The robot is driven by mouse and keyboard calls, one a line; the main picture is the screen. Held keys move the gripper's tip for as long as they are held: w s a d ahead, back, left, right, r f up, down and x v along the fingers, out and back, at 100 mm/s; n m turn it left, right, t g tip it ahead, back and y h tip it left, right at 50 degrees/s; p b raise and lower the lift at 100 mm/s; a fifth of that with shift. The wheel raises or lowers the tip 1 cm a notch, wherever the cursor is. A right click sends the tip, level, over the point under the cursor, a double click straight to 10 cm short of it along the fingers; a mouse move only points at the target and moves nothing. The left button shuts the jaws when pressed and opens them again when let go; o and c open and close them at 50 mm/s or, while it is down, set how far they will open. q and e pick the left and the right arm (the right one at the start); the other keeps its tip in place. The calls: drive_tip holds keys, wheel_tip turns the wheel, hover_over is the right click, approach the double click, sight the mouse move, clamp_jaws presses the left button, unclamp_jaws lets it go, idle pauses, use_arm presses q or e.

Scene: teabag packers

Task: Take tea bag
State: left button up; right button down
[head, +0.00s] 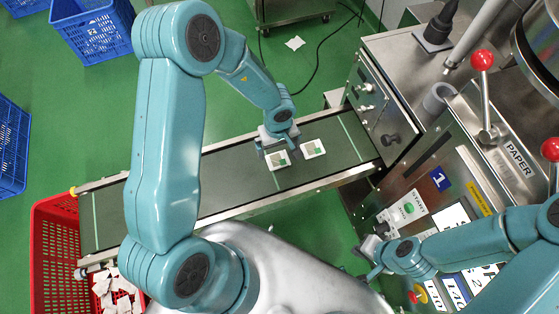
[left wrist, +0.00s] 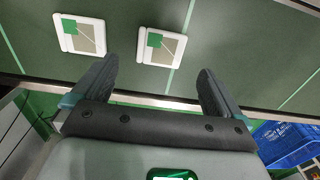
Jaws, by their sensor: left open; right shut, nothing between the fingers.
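Two white tea bags with green and grey squares lie on the dark green conveyor belt (head: 220,190). The left tea bag (head: 277,160) is just beside my left gripper (head: 279,148), and the right tea bag (head: 313,149) is a little further along. In the left wrist view the two tea bags (left wrist: 80,35) and (left wrist: 162,41) lie flat beyond the fingertips, and my left gripper (left wrist: 155,82) is open with nothing between its fingers. My right gripper (head: 372,257) is shut and empty beside the machine's control panel.
A red crate (head: 40,245) with several tea bags in it stands below the belt's left end. The steel packing machine (head: 415,120) with red-knobbed levers stands at the right. Blue crates (head: 92,35) stand on the green floor, where one white scrap (head: 295,43) lies.

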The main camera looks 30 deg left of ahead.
sight(277, 158)
use_arm(q)
drive_tip(key=f, duration=0.2)
drive_tip(key=f+b, duration=0.1)
drive_tip(key=f, duration=0.1)
drive_tip(key=f+b, duration=0.1)
drive_tip(key=f, duration=0.1)
drive_tip(key=shift+w+a, duration=0.15)
drive_tip(key=shift+a, duration=0.1)
drive_tip(key=c, duration=1.1)
